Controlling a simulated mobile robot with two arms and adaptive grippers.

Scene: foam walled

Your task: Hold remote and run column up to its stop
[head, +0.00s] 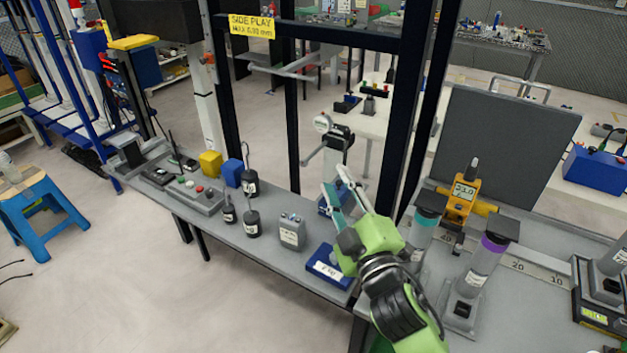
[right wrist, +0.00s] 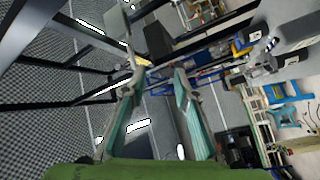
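My right gripper (head: 334,177) is green with pale teal finger pads. It is raised over the right end of the narrow grey bench, fingers apart and pointing away, with nothing between them. In the right wrist view its fingers (right wrist: 158,70) are also apart and empty. A grey control box (head: 203,196) with red and green buttons lies at the bench's left part, well away from the gripper. A small dark handheld unit with an antenna (head: 176,158) is behind it; I cannot tell which one is the remote. A dark upright frame (head: 292,125) stands behind the bench. My left gripper is not in view.
A yellow gauge (head: 462,195) and a purple-banded cylinder (head: 484,262) stand to the right. Open floor lies at the left front.

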